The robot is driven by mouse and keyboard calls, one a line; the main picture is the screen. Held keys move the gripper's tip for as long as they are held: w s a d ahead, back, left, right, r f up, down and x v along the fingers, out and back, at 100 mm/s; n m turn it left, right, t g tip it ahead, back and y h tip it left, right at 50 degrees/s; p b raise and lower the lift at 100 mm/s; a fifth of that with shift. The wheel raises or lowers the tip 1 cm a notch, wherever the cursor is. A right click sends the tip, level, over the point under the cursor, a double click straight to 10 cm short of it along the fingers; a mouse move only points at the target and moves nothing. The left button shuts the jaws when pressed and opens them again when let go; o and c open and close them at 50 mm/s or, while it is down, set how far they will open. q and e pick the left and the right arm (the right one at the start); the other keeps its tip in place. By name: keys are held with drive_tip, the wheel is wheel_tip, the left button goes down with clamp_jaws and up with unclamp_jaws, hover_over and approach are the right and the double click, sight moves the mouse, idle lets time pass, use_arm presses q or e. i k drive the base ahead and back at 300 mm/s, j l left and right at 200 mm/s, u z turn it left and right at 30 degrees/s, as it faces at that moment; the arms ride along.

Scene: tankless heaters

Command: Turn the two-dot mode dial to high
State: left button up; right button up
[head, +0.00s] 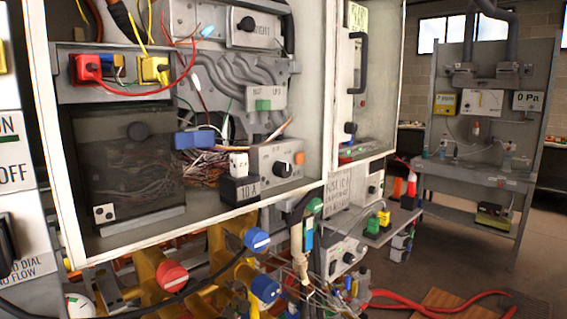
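A small white tile with two black dots (104,213) sits at the lower left corner of a dark see-through cover (130,165) inside the open white cabinet. Neither of my grippers shows in the head view.
The cabinet's white frame (190,238) edges the space. Loose wires (205,166) and a blue connector (195,139) lie between cover and grey box. Below are yellow pipes with a red valve cap (172,276) and blue caps (257,240). A grey workbench (470,180) stands back right.

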sight(282, 169)
drive_tip(key=u, duration=0.6)
drive_tip(key=l+u, duration=0.9)
drive_tip(key=k+l+u, duration=0.1)
drive_tip(key=l+u, duration=0.35)
drive_tip(key=k+l+u, duration=0.15)
drive_tip(key=l+u, duration=0.3)
drive_tip(key=j, duration=0.1)
